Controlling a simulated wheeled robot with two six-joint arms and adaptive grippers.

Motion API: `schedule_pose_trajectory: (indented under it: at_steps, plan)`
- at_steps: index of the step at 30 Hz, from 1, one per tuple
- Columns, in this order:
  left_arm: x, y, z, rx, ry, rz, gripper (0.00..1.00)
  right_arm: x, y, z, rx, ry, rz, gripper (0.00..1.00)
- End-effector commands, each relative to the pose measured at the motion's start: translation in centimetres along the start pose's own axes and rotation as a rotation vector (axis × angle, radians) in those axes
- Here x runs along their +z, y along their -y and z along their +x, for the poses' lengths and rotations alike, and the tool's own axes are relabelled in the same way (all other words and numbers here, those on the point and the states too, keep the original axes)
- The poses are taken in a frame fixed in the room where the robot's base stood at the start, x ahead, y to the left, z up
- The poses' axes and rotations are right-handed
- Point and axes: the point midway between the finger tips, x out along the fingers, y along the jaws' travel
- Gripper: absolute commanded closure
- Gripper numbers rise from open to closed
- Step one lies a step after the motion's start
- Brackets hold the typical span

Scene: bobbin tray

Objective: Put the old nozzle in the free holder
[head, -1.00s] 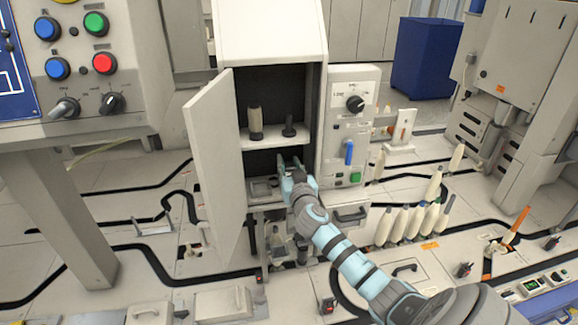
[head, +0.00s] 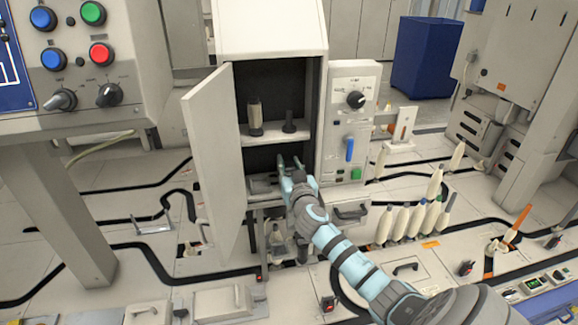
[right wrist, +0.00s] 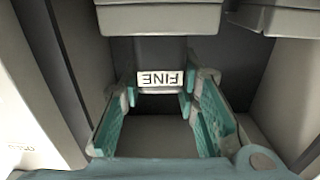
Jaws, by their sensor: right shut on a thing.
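My right gripper (head: 291,172) reaches into the lower bay of the open cabinet, below its shelf. In the right wrist view its teal fingers (right wrist: 160,95) are shut on a piece with a pale label (right wrist: 161,78), which reads FINE upside down. I cannot tell for sure whether this piece is the old nozzle; most of it is hidden. On the shelf above stand a cream-and-black upright piece (head: 255,117) and a shorter dark peg (head: 289,121). I cannot tell which place is the free holder. My left gripper is not in view.
The cabinet door (head: 212,165) stands open on the left. A control box (head: 350,125) with a knob and blue lever is close on the right. The shelf (head: 275,138) is just above the gripper. Several cream bobbins (head: 402,222) stand further right.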

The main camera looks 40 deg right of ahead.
Motion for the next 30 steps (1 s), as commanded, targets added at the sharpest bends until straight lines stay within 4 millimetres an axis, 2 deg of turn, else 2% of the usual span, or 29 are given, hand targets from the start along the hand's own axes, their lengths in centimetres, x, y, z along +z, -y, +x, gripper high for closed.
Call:
schedule_pose_trajectory:
  at_steps: [8,21,22,26,30]
  plan:
    - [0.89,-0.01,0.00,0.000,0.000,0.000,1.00,0.79,-0.01,0.01,0.000,-0.001,0.000,1.00]
    - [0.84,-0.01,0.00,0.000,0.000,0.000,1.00,0.74,-0.01,0.01,0.000,-0.001,0.000,1.00]
    - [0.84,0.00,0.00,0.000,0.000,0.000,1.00,0.74,-0.01,0.01,0.000,-0.001,0.000,0.70]
    - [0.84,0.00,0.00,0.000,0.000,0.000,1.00,0.75,-0.01,0.01,0.000,0.000,0.000,0.49]
    - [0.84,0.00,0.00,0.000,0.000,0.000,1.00,0.75,-0.01,0.01,0.000,0.000,0.000,0.48]
